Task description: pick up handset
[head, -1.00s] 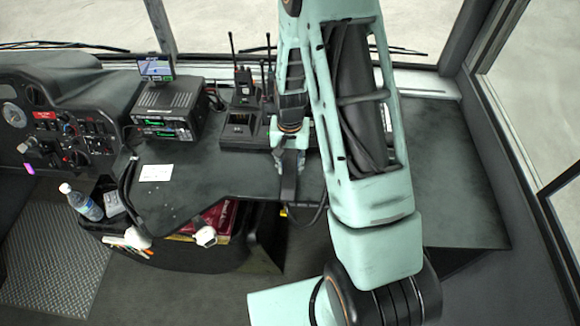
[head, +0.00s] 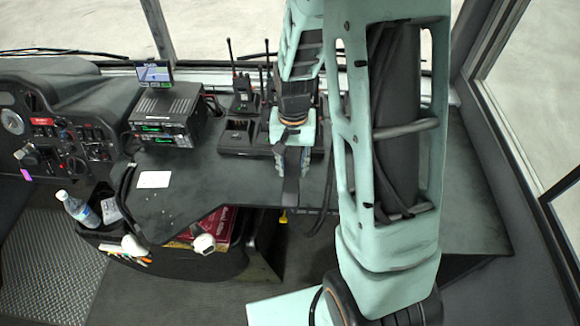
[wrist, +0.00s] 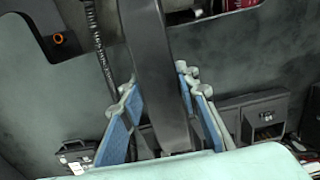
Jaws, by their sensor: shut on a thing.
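My gripper (head: 292,160) is shut on a long dark handset (head: 291,190) above the front part of the dark dashboard shelf. In the wrist view the handset (wrist: 160,75) runs lengthwise between the two blue-padded fingers of my gripper (wrist: 157,90), and its far end leaves the top of the picture. Its near end is partly hidden by my gripper's pale body. In the head view my arm hides part of the shelf behind it.
A radio unit (head: 168,115) with a small screen (head: 154,73) stands left on the shelf (head: 215,175). Black chargers (head: 237,137) and upright walkie-talkies (head: 242,92) stand behind my gripper. A coiled cord (wrist: 99,45) hangs beside the handset. A bottle (head: 78,208) is at lower left. The shelf's right side is clear.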

